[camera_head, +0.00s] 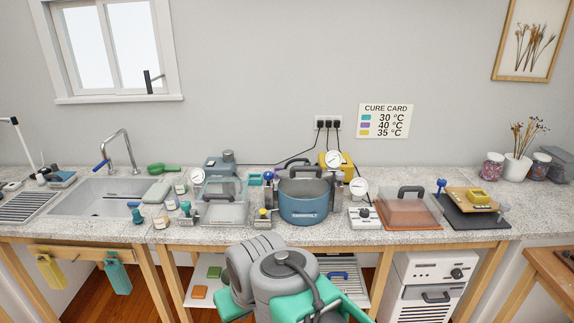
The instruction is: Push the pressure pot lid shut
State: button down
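The blue pressure pot (304,209) stands on the speckled counter, a little right of the middle of the view. Its grey lid with a dark handle (305,172) shows at the pot's top and back and seems raised rather than flat on the rim. I cannot tell its exact angle. A round white gauge (334,158) is behind the pot. My grey and teal arm links fill the bottom middle, below the counter's front edge and in front of the pot. I cannot see my gripper's fingers.
A clear-covered box (221,208) is left of the pot. A gauge box (365,218) and an orange-brown covered box (408,211) are on its right. Small blue- and yellow-knobbed items crowd the pot's left side. A sink (90,200) is far left.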

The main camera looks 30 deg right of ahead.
aim_at(300, 173)
jog(key=u, duration=0.2)
jog(key=i, duration=1.2)
jog(key=z, duration=0.25)
